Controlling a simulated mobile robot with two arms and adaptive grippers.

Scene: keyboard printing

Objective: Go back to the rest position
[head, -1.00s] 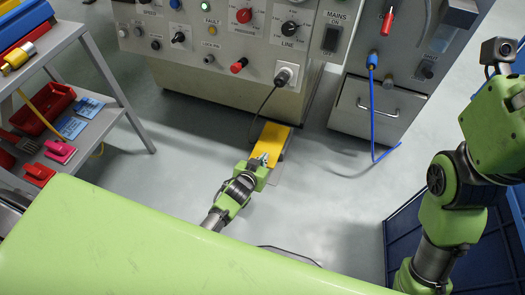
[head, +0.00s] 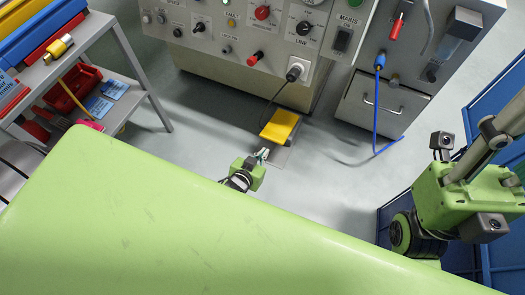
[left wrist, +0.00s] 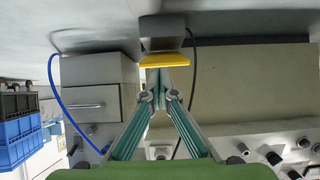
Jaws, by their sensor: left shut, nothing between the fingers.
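My left gripper (head: 263,155) is low over the floor just beyond the edge of my green body, in the middle of the head view. In the left wrist view its two green-sided fingers (left wrist: 163,80) come together at the tips, shut and empty. A yellow foot pedal (head: 281,126) lies on the floor in front of the grey machine, a short gap beyond the fingertips. It also shows in the left wrist view (left wrist: 165,60), behind the tips. My right arm shows at the right of the head view, but its fingers are not in view.
The grey control machine (head: 225,66) stands at the back, with a plugged black cable. A cabinet (head: 375,102) with a hanging blue hose (head: 377,100) is right of it. Floor between is clear.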

